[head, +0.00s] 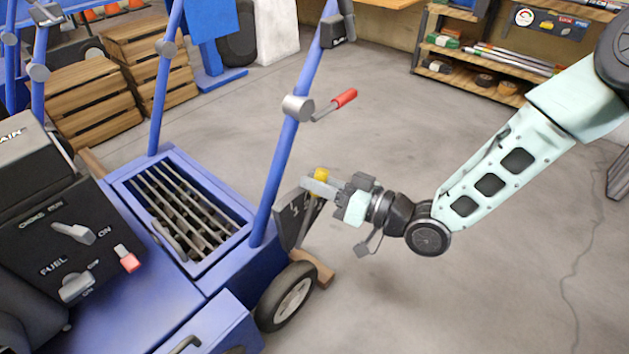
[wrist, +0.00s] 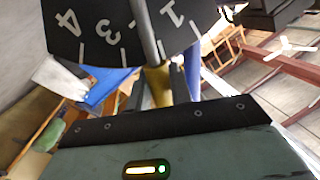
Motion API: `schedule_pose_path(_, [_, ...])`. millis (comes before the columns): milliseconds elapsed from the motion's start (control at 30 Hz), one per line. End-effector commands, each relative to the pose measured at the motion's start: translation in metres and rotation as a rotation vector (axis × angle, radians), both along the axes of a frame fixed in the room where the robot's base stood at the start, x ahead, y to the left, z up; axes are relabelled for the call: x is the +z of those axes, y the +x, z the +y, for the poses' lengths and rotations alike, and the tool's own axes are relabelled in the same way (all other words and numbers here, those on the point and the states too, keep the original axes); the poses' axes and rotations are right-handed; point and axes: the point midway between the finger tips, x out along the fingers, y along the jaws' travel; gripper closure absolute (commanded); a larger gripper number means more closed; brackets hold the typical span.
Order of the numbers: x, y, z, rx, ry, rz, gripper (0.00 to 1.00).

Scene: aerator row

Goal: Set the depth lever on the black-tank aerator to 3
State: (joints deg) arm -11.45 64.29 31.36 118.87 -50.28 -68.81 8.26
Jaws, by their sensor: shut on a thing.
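The aerator (head: 205,290) has a blue body with a black engine and tank unit (head: 60,215) at the left of the head view. Its depth lever (wrist: 143,30) is a grey bar with a yellow knob (head: 321,174) beside a dark numbered plate (head: 292,212). In the wrist view the plate (wrist: 95,35) shows 4, 3 and 1. The lever lies between 3 and 1, covering the place where 2 would be. My gripper (head: 318,184) is shut on the yellow knob, which also shows in the wrist view (wrist: 158,85). The fingers partly hide the knob.
A wheel (head: 287,297) stands below the plate. Wooden crates (head: 90,100) and shelves (head: 490,60) are behind. Open floor lies to the right.

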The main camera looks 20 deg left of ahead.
Motion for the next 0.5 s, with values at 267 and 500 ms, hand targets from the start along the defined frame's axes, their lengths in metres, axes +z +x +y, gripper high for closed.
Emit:
schedule_pose_path(267, [-0.018, 0.026, -0.011, -0.003, 0.082, 0.207, 1.0])
schedule_pose_path(500, [-0.02, 0.027, -0.012, 0.002, 0.092, 0.232, 1.0])
